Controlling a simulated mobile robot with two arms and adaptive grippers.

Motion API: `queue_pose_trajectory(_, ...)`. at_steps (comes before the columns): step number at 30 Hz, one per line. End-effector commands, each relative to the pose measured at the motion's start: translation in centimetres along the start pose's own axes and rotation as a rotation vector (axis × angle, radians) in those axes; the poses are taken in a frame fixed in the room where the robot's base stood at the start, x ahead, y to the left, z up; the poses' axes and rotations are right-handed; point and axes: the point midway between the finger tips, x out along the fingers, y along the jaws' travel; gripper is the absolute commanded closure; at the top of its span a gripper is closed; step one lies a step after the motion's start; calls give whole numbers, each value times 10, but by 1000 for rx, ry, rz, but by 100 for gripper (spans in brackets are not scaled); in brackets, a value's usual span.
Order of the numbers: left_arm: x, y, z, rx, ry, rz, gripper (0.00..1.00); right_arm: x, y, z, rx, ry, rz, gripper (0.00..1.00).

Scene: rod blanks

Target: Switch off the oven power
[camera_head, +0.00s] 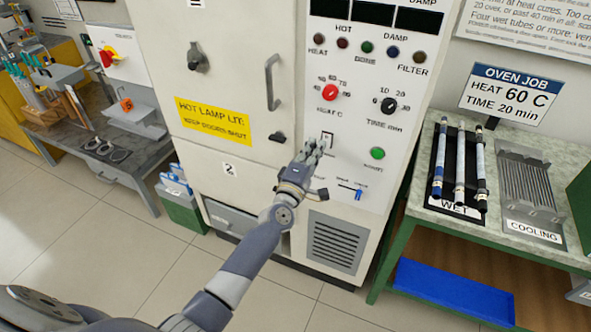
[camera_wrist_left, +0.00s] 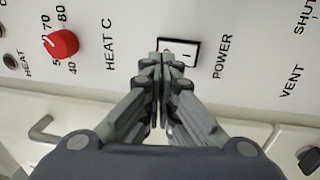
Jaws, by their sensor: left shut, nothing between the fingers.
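The oven (camera_head: 235,80) is a tall cream cabinet with a control panel on its right side. The power switch (camera_wrist_left: 187,52) is a small white rocker in a black frame, beside the word POWER in the left wrist view. In the head view the switch (camera_head: 327,137) shows just above my left gripper (camera_head: 318,146). My left gripper is shut and empty, its fingertips (camera_wrist_left: 163,62) at the switch's lower left edge in the wrist view. The fingers hide part of the switch. I cannot tell whether they touch it. My right gripper is not in view.
Nearby on the panel are the red heat knob (camera_head: 330,92), black time knob (camera_head: 389,105), green button (camera_head: 377,153) and blue vent slider (camera_head: 358,193). A bench (camera_head: 420,203) with rods in a wet rack stands right. The oven door handle (camera_head: 272,82) sticks out left.

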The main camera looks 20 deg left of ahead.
Motion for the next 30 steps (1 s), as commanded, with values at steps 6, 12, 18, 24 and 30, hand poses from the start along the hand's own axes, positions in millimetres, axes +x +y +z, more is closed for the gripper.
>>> queue_pose_trajectory(6,-20,6,2,-4,0,0,100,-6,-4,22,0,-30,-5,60)
queue_pose_trajectory(12,-48,12,2,-3,0,-1,100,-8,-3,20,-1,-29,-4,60)
queue_pose_trajectory(18,-78,20,1,-2,1,-1,100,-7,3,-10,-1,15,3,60)
queue_pose_trajectory(24,-94,24,2,-1,0,0,100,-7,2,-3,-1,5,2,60)
queue_pose_trajectory(30,-98,26,1,-1,0,0,100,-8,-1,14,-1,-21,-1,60)
